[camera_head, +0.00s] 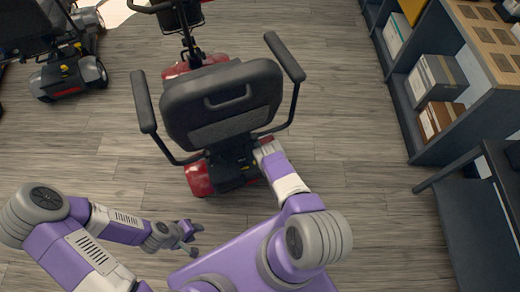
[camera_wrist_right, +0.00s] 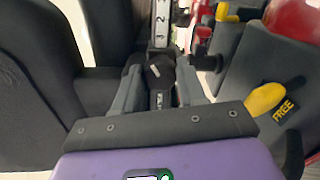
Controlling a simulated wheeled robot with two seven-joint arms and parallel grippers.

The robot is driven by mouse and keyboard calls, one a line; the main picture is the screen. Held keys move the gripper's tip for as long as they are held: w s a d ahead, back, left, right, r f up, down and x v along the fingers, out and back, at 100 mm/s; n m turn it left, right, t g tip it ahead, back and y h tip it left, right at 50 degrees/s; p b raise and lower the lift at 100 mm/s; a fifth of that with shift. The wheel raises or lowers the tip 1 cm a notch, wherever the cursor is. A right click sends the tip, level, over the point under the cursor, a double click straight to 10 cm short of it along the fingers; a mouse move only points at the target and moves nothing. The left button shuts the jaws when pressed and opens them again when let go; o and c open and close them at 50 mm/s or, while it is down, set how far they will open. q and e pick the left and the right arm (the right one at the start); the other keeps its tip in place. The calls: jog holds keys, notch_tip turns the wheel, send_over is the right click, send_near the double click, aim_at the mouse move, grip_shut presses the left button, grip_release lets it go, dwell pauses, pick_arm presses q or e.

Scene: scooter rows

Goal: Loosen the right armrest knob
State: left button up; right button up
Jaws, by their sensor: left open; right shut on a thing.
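A red scooter with a black seat (camera_head: 225,105) stands ahead of me, its seat back toward me. Its right armrest (camera_head: 285,57) rises on a bent black bar at the seat's right side. In the right wrist view a black knob (camera_wrist_right: 158,72) with a white mark sits between the fingers of my right gripper (camera_wrist_right: 158,88), which is shut on it. In the head view my right forearm reaches under the armrest bar, and the fingers and knob are hidden there. My left gripper (camera_head: 190,233) is open and empty, above the floor behind the scooter.
A numbered scale strip (camera_wrist_right: 162,22) stands just beyond the knob. A yellow lever (camera_wrist_right: 265,99) lies right of it, beside a FREE label (camera_wrist_right: 284,110). Shelves with boxes (camera_head: 438,78) line the right. Another scooter (camera_head: 70,70) stands at left. Floor between is clear.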

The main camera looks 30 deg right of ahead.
jog(key=o, duration=1.1)
jog(key=shift+c, duration=0.2)
jog(key=s+p, duration=0.2)
jog(key=s, duration=0.5)
jog(key=shift+s+a, duration=0.3)
jog(key=shift+a, duration=0.15)
